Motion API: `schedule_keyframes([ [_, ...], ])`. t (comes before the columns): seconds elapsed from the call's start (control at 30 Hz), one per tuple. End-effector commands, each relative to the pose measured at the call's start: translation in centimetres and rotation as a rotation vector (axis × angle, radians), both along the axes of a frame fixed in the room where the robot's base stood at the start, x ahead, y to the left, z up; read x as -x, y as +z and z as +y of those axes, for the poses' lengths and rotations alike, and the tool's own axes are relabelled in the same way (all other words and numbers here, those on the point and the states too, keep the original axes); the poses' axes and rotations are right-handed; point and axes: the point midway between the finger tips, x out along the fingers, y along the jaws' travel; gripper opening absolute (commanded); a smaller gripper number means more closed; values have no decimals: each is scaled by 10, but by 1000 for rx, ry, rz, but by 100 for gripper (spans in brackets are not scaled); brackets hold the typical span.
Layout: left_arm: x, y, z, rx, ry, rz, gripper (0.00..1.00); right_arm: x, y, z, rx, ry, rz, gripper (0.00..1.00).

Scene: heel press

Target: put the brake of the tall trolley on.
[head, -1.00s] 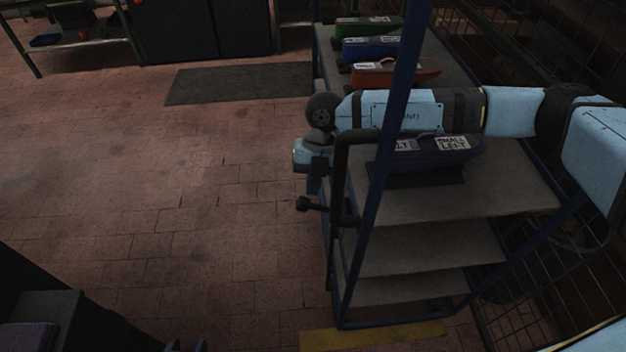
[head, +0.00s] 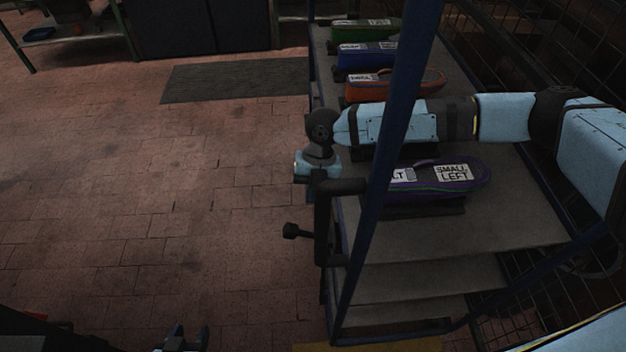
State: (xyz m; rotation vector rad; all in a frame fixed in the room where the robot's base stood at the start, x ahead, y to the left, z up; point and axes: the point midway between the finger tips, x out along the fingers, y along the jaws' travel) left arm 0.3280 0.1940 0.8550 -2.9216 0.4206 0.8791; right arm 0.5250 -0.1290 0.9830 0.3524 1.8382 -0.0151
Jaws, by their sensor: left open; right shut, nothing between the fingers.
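The tall trolley (head: 455,228) has a blue frame and several grey shelves and stands right of centre. A black push handle (head: 321,222) is on its left side. A short black bar with a knob (head: 290,231) sticks out to the left beside that handle. I cannot tell whether this is the brake; the trolley's foot is mostly hidden or out of frame. My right arm reaches in from the right over the top shelf. My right gripper (head: 316,172) points down by the handle, shut and empty; its fingertips are hidden. My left gripper (head: 186,340) is open and empty at the bottom edge.
Shoe-shaped items lie on the top shelf, including a purple one (head: 435,178) labelled "SMALL LEFT". A blue post (head: 392,130) crosses in front of my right arm. Wire mesh (head: 575,60) closes the right side. The brick floor (head: 190,220) at left is clear.

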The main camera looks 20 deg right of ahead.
Motion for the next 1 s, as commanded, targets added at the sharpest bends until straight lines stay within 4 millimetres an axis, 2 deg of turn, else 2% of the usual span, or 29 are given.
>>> schedule_keyframes([
  [0.2, 0, 11, 0, 0, 0, 0, 51, 13, -43, 12, -1, 1, 2, 0],
  [0.43, 0, 16, 0, -1, 1, 0, 51, 11, -73, 27, -3, 2, 1, 0],
  [0.6, 0, 17, 1, -1, 2, 0, 51, 9, -82, 31, -4, 1, 1, 0],
  [1.0, 0, 16, 1, -2, 3, -2, 51, 9, -83, 32, -1, 1, 1, 0],
])
